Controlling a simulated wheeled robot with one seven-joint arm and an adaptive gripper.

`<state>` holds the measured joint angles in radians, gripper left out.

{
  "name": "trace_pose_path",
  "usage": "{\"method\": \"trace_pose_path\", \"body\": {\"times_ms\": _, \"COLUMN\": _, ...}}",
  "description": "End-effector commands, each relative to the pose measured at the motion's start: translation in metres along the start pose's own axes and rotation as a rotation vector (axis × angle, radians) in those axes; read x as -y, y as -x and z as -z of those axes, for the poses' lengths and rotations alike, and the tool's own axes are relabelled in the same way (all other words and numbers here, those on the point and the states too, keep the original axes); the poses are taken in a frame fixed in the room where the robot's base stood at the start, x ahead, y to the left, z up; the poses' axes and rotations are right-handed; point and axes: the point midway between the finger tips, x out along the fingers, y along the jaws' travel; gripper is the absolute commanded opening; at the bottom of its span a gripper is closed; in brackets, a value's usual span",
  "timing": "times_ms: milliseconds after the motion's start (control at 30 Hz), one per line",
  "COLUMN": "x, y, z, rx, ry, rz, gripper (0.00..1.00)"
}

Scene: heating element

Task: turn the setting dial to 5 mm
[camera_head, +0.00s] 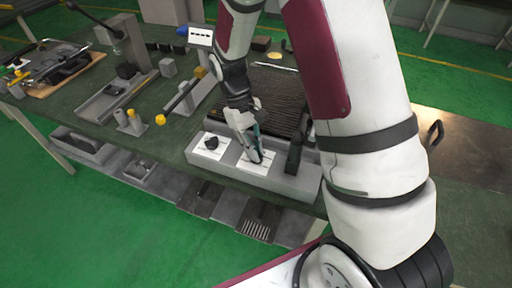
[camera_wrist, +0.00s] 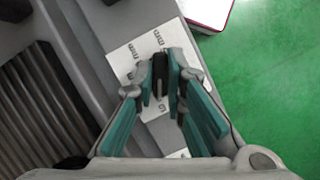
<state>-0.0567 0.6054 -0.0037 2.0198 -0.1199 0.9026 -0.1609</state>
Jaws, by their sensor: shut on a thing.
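The setting dial is a small black knob (camera_wrist: 160,72) on a white label plate (camera_wrist: 124,62) with printed marks around it, seen in the wrist view. My gripper (camera_wrist: 162,84) has its teal-lined fingers closed on the two sides of the knob. The numbers on the plate are too small and partly hidden, so I cannot tell the dial's setting. In the head view my gripper (camera_head: 256,158) reaches down to the white plate (camera_head: 270,163) on the front of the grey machine (camera_head: 230,174); the knob there is hidden by the fingers.
A second black knob (camera_head: 211,143) sits on another white plate to the left. A dark upright block (camera_head: 294,155) stands close to the right of my gripper. A dark ribbed surface (camera_head: 270,95) lies behind. Fixtures with yellow knobs (camera_head: 161,119) stand farther left on the green bench.

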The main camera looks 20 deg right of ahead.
Motion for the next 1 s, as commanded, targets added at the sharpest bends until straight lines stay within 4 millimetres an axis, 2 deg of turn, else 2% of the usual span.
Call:
{"method": "trace_pose_path", "body": {"times_ms": 700, "x": 0.004, "y": 0.0019, "z": -0.001, "rx": -0.005, "ry": 0.623, "rz": -0.261, "gripper": 0.0}}
{"method": "trace_pose_path", "body": {"times_ms": 1000, "x": 0.0047, "y": 0.0015, "z": -0.0014, "rx": -0.005, "ry": 0.819, "rz": -0.343, "gripper": 0.0}}
